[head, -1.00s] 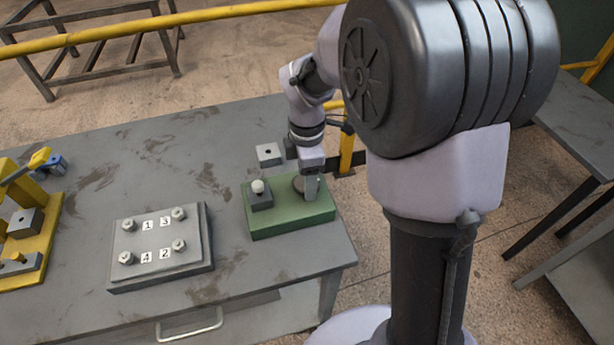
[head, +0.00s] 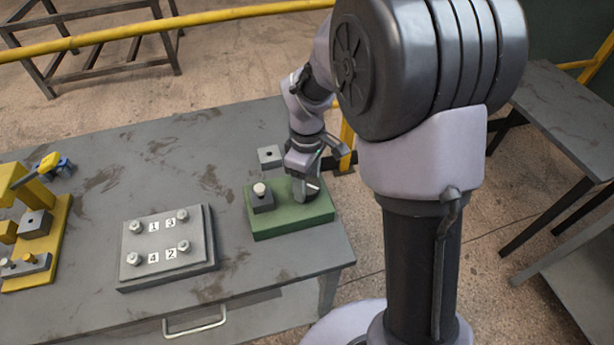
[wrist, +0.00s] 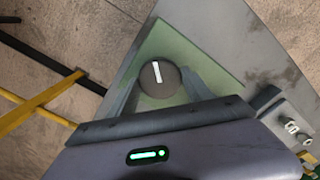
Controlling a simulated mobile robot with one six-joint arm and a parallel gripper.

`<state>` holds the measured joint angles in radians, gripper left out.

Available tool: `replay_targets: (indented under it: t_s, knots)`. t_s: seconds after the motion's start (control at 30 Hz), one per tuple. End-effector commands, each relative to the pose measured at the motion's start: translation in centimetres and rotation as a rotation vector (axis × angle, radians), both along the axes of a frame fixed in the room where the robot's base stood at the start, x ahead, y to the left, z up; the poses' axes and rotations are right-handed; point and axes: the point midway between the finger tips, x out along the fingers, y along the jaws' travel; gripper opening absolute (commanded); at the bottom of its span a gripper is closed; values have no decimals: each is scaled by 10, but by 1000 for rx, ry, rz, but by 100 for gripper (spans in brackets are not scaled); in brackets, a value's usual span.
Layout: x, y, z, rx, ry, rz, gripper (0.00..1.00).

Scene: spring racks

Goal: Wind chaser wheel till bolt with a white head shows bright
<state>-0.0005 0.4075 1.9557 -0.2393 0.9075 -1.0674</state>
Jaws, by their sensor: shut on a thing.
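The green base (head: 290,222) stands at the right front of the table. It bears a dark block (head: 262,203) with a white-headed bolt (head: 260,188) on top; its head looks pale cream. To its right my gripper (head: 306,190) points down at the base. In the wrist view the dark round wheel (wrist: 150,88) carries a white bar that is slightly tilted. My gripper's two fingers also show there (wrist: 160,86), shut on the wheel from both sides. The bolt is not visible in the wrist view.
A grey plate (head: 165,240) with several bolts and numbered labels lies left of the green base. A small grey block with a hole (head: 269,156) sits behind it. A yellow fixture (head: 40,225) stands at the far left. Bare tabletop lies between them.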

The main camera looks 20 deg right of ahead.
Motion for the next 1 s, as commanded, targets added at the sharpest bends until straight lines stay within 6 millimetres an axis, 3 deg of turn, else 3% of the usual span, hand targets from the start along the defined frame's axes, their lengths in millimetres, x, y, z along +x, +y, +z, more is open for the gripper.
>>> replay_targets:
  t_s: [1.0]
  knots:
    - [0,0,0,0,0,-955,18]
